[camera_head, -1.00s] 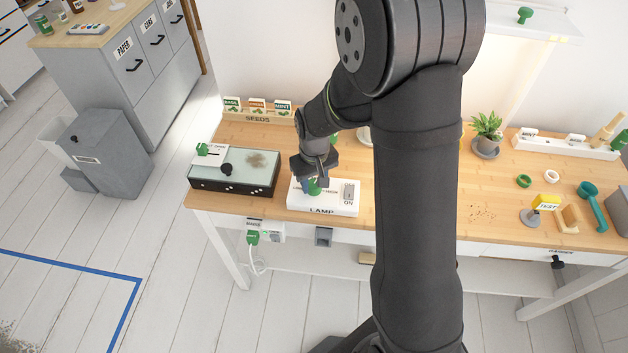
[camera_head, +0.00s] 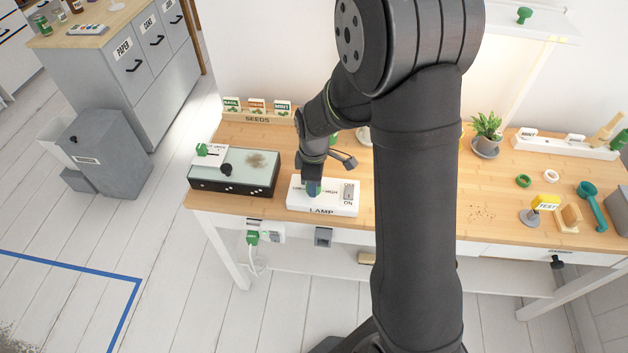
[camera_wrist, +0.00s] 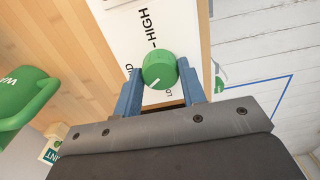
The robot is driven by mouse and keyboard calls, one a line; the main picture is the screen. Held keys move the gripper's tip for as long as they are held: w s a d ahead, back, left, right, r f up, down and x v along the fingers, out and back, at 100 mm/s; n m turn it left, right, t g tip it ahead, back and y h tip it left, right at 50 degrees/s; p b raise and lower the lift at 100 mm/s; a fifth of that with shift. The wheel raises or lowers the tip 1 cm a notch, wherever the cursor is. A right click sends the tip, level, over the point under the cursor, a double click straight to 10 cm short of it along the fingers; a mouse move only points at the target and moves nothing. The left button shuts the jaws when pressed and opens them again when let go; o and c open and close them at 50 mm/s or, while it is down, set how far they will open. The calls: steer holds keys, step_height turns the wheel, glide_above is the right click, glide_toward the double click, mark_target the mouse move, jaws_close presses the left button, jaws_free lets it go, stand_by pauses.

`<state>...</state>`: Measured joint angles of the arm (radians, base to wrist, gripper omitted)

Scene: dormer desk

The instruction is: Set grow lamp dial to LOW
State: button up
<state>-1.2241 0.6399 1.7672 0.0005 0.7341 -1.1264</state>
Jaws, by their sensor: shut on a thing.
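The white lamp box (camera_head: 322,210) lies on the desk with LAMP on its front edge. Its round green dial (camera_wrist: 159,68) sits between the two blue fingers of my gripper (camera_wrist: 161,92), which is shut on it. The dial's white pointer mark faces the lower left in the wrist view, on the side away from the HIGH label (camera_wrist: 150,28). A switch (camera_head: 348,190) marked ON is at the box's right.
A glass-topped black box (camera_head: 233,184) stands left of the lamp box. Seed packets (camera_head: 257,106) stand behind. A green can (camera_wrist: 22,100) shows left in the wrist view. A potted plant (camera_head: 486,128) and small tools are at the right. Bare desk lies between the two boxes.

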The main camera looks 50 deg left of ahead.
steer(key=n, duration=0.5)
steer(key=shift+n, duration=0.3)
steer(key=n, duration=0.5)
steer(key=shift+w, duration=0.1)
steer(key=shift+n, duration=0.4)
steer(key=o, duration=1)
step_height(320, 180, up, 17)
steer(key=shift+r, duration=0.2)
step_height(320, 180, down, 18)
steer(key=shift+r, duration=0.25)
stand_by(0.5)
